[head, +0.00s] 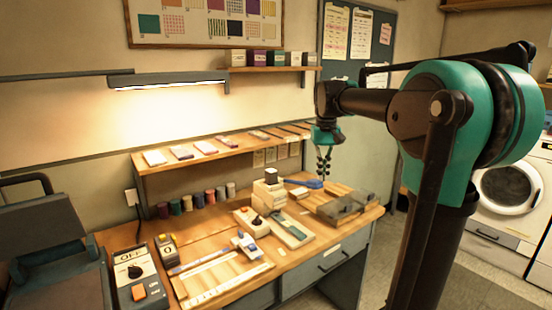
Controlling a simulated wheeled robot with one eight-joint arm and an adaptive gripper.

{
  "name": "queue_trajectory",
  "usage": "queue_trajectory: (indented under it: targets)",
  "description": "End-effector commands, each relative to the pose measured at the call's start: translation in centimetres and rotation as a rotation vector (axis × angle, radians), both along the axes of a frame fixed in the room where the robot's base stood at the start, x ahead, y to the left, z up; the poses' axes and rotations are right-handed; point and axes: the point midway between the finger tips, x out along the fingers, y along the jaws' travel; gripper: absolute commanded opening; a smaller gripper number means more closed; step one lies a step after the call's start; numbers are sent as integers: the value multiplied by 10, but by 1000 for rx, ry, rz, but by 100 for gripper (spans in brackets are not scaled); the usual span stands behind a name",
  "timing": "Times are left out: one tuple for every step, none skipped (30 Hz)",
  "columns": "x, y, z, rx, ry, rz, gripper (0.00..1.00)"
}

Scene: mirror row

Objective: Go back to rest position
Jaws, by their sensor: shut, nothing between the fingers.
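My gripper (324,160) hangs at the end of my green and black arm, right of the middle of the head view. It points down in the air, near the right end of the workbench (220,258). Its dark fingers look closed together, with nothing seen between them. The fingertips appear above the bench and apart from the things on it, though the exact height is hard to tell.
The bench holds a switch box marked OFF (136,270), a beige joystick unit (251,222), stacked beige blocks (268,196) and a grey clamp-like block (340,210). A shelf (222,152) runs behind. A white washing machine (507,190) stands at right. Floor shows right of the bench.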

Motion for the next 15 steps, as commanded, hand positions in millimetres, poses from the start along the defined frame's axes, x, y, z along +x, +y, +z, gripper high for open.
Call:
queue_trajectory:
  targets:
    - [0,0,0,0,0,0,0]
    - [-1,-1,-2,0,-3,-1,0]
    - [-3,-1,-7,1,-8,-3,0]
    - [-5,-2,-10,1,-12,-4,0]
    - [-6,-2,-13,2,-15,-5,0]
    - [-8,-3,-17,2,-21,-6,0]
    - [-10,-4,-20,3,-25,-8,0]
    - [-11,-4,-24,3,-29,-9,0]
    - [-14,-5,-29,4,-36,-11,0]
    - [-15,-6,-32,3,-41,-12,0]
    - [-17,-7,-37,4,-46,-14,0]
    - [-21,-8,-43,5,-53,-16,0]
    - [-24,-9,-47,5,-59,-18,0]
    - [-27,-10,-53,6,-66,-20,0]
    - [-31,-11,-60,7,-76,-23,0]
